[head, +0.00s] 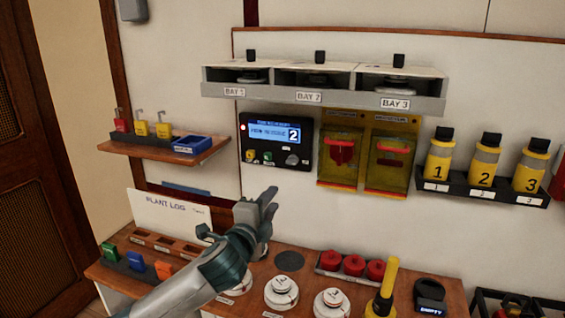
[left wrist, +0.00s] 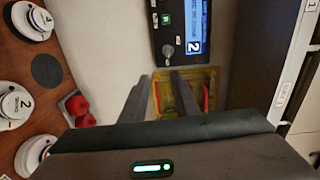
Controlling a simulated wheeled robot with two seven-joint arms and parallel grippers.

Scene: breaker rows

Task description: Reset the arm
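My left gripper (head: 268,197) reaches in from the lower left in the head view, above the wooden counter and in front of the white wall panel. In the left wrist view the two fingers (left wrist: 161,77) stand apart with a gap between them, and nothing is held. The fingers point toward the panel, below the black display unit (head: 275,140) with its blue screen and a "2". Yellow see-through boxes (head: 340,183) with red parts inside are on the panel right of the display; one shows between and behind the fingers in the wrist view. My right gripper is not in view.
The counter (head: 335,262) bears white round numbered units (head: 281,292), red knobs (head: 354,264) and a yellow-handled tool (head: 386,290). A three-bay shelf (head: 320,97) juts out above. Numbered yellow bottles (head: 484,165) stand at right. A small shelf with padlocks (head: 141,127) is at left.

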